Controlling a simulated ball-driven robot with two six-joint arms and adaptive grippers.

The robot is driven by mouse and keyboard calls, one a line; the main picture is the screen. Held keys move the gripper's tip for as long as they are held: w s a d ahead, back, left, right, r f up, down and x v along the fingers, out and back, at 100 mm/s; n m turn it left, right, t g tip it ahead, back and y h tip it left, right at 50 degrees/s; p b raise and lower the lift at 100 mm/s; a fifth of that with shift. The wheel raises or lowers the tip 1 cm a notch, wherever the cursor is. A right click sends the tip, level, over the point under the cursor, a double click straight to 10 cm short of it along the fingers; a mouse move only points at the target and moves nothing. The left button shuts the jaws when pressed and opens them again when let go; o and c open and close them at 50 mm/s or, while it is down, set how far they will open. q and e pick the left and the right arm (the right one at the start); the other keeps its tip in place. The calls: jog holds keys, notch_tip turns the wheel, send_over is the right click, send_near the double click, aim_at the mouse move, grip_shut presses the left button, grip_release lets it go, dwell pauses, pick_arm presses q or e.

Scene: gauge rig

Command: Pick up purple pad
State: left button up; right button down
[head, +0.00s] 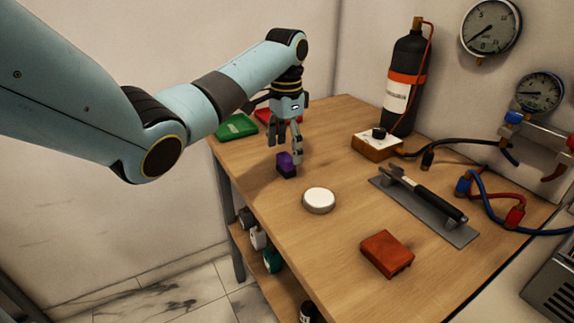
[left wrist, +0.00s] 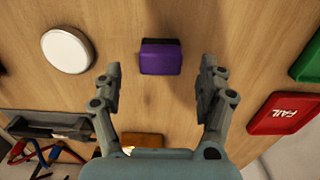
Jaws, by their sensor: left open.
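The purple pad (head: 285,160) is a small block with a purple top and dark base, on the wooden table near its left edge. It also shows in the left wrist view (left wrist: 161,58), ahead of the fingers and roughly centred between them. My left gripper (head: 289,152) is above and close to the pad in the head view, fingers pointing down. In the left wrist view its two fingers (left wrist: 161,85) are spread wide with nothing between them. My right gripper is not in view.
A white round disc (head: 319,200) and an orange-red block (head: 387,254) are on the table (head: 335,260). Green (head: 237,126) and red (left wrist: 284,112) trays lie behind the gripper.

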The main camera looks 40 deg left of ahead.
aim_at(286, 156)
pick_arm(q)
notch_tip(286, 156, down, 4)
jog(key=shift+f, duration=0.55)
jog(key=c, duration=0.4)
jog(key=shift+r, duration=0.1)
jog(key=c, duration=0.8)
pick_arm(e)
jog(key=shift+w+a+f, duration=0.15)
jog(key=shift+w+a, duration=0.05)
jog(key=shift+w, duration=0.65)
pick_arm(q)
jog(key=shift+c, duration=0.2)
notch_tip(286, 156, up, 4)
jog(key=shift+r, duration=0.25)
jog(key=w+d+r, duration=0.2)
jog(key=d+r, duration=0.4)
jog(key=d, duration=0.5)
jog(key=shift+d+r, duration=0.15)
jog(key=shift+r, duration=0.1)
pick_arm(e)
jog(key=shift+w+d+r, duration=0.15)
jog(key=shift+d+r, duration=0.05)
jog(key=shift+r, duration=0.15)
